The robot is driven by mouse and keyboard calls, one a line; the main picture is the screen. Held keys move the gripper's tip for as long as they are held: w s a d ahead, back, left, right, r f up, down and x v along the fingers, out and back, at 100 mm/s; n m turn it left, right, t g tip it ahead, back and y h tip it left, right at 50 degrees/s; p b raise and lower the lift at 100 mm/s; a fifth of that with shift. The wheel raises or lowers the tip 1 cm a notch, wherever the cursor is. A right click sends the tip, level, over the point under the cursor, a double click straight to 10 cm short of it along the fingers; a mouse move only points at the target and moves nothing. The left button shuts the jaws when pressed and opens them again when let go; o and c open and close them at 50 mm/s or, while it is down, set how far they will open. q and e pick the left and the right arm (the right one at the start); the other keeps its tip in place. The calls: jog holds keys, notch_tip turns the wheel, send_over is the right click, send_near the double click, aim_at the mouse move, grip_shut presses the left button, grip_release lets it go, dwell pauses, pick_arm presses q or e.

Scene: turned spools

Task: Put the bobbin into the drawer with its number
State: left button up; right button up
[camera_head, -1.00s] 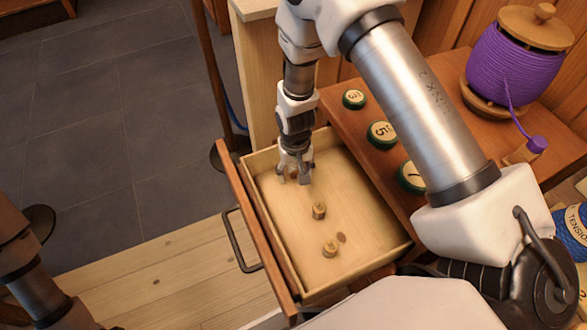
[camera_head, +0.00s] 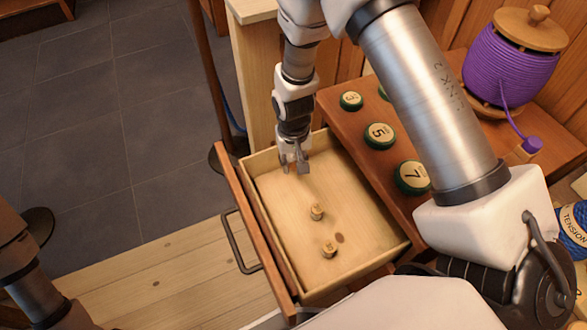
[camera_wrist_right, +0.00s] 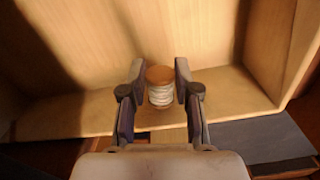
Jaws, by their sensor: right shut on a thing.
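The bobbin (camera_wrist_right: 160,86), with white thread and an orange-brown wooden top, sits between the fingers of my right gripper (camera_wrist_right: 158,92) in the right wrist view. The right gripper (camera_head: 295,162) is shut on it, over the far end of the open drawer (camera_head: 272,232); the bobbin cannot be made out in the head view. The drawer is pale wood with a reddish front. My left gripper is not in view.
Green-rimmed discs marked 3 (camera_head: 351,101), 5 (camera_head: 379,136) and 7 (camera_head: 411,177) lie on the cabinet top. My right arm crosses over the cabinet. Open floor lies left of the drawer.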

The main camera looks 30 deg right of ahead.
notch_tip(320, 180, up, 15)
jog(key=a+p, duration=0.1)
jog(key=p, duration=0.7)
jog(key=w+a+n+p, duration=0.2)
jog(key=w+a, duration=0.1)
jog(key=shift+w+f+n, duration=0.1)
jog(key=shift+f+n, duration=0.05)
jog(key=shift+n, duration=0.25)
jog(key=shift+a, duration=0.15)
